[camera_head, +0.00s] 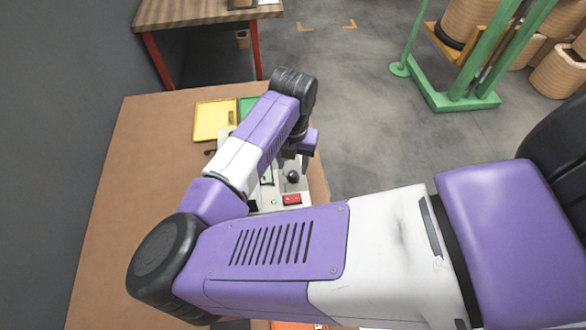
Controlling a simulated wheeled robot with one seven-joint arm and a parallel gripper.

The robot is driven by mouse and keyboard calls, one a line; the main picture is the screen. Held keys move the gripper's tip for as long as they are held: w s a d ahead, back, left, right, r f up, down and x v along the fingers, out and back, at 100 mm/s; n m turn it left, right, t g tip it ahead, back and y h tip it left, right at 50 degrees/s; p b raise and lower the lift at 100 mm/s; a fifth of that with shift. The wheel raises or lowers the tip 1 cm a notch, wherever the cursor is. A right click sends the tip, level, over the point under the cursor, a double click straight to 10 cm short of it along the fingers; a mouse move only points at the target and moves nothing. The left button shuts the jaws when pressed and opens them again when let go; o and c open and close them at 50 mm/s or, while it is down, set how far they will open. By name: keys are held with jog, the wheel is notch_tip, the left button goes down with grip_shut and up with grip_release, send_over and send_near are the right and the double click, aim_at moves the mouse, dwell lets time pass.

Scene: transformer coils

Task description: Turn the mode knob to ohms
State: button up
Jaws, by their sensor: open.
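A pale instrument panel (266,195) lies on the brown table, largely covered by my arm. A dark round knob (293,177) shows on its right part; its pointer and any mode marks are too small to read. My gripper (306,164) is at the end of the bent arm, just above and beside the knob in the picture. Its jaws are open and mostly seen from behind, and I cannot tell whether they touch the knob.
A red switch (292,199) and a small green light (273,202) are on the panel. Yellow (213,120) and green (248,105) trays lie behind. The brown table (140,165) is clear at left. A green frame (455,98) and coils stand on the floor.

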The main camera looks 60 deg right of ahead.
aim_at(293, 173)
jog(key=shift+f, duration=2.1)
jog(key=shift+c, duration=0.5)
grip_shut()
